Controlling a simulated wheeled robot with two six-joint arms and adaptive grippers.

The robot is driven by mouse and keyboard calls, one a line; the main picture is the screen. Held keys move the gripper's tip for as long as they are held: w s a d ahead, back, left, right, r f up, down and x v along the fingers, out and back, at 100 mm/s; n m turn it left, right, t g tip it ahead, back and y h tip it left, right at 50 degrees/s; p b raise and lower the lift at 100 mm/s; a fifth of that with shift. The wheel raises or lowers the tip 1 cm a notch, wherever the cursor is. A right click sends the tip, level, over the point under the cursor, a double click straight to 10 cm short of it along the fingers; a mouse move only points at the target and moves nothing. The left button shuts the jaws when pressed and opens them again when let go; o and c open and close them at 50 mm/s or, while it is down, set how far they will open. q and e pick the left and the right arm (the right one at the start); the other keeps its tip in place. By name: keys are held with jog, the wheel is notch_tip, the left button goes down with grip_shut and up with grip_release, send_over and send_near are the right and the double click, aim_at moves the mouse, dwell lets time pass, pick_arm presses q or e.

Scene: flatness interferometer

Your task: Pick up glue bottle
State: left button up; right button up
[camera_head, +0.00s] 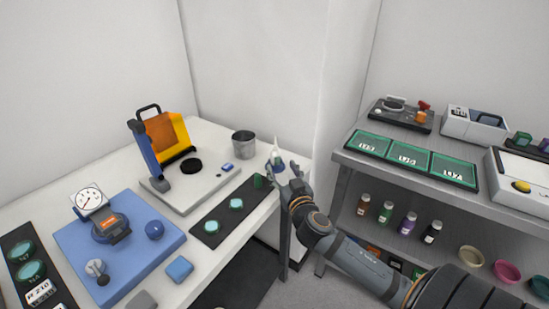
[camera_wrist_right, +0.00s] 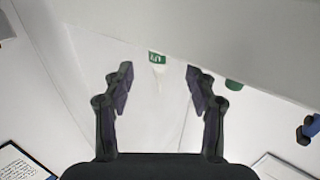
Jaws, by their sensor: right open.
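The glue bottle (camera_head: 276,154) is a small pale bottle with a pointed white nozzle. It stands upright near the right end of the white table in the head view, partly hidden behind my right gripper. In the right wrist view a green label with white marks (camera_wrist_right: 157,57), seemingly the bottle's, shows between and just beyond the fingertips. My right gripper (camera_head: 283,172) is open at the bottle; its two fingers also show spread apart in the wrist view (camera_wrist_right: 158,74). I cannot tell whether they touch the bottle. My left gripper is not in view.
A metal cup (camera_head: 243,144) stands left of the bottle. A dark mat (camera_head: 222,219) with green discs lies in front. A device with an orange screen (camera_head: 168,135) stands further left, beyond a blue plate (camera_head: 80,245). A grey shelf (camera_head: 338,160) stands right, across a gap.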

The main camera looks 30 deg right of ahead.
aim_at(277, 157)
jog(key=shift+w+d+r, duration=0.15)
jog(key=shift+w+r, duration=0.15)
jog(key=p+x, duration=0.1)
jog(key=x, duration=0.3)
jog(key=shift+w+r, duration=0.1)
jog(key=shift+w, duration=0.1)
jog(key=shift+s, duration=0.1)
jog(key=shift+c, duration=0.8)
jog(key=c, duration=1)
